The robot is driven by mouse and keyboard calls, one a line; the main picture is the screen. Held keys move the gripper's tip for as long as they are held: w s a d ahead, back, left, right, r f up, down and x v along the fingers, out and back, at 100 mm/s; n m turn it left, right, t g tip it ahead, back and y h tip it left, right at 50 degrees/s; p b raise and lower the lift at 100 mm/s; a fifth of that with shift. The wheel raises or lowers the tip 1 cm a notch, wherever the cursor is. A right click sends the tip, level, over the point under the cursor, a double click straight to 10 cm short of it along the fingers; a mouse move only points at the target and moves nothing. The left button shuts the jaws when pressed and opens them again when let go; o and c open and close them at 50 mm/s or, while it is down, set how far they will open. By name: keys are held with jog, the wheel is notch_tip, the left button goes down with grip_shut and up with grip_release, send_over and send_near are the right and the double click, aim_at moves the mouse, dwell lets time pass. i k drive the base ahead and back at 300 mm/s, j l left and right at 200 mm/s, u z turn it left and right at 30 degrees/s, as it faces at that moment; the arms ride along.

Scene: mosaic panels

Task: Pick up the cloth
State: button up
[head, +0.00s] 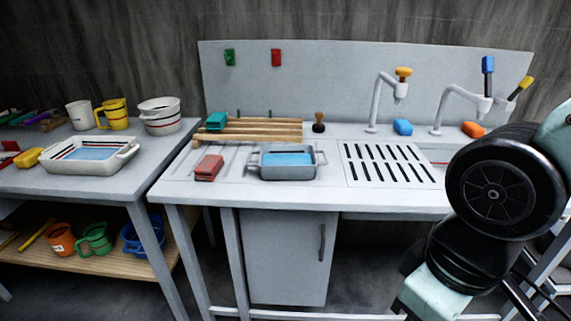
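I cannot tell for certain which thing is the cloth. A small green piece (230,57) and a small red piece (276,57) hang on the upright back panel; either could be a folded cloth, but they are too small to tell. A red block-like item (208,168) lies on the left of the sink counter, and a green one (216,121) rests at the left end of the wooden slatted rack. My arm fills the right side of the head view, in front of the counter. My gripper is not visible.
A grey basin with blue liquid (288,172) stands mid-counter, left of a slotted drain. A left table (60,185) holds a white tray, mugs and a pot.

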aim_at(209, 168)
jog(key=i+j+u, duration=0.3)
jog(key=i+j, duration=0.4)
jog(key=i+j+u, duration=0.3)
jog(key=i+j, duration=0.2)
jog(key=i, duration=0.2)
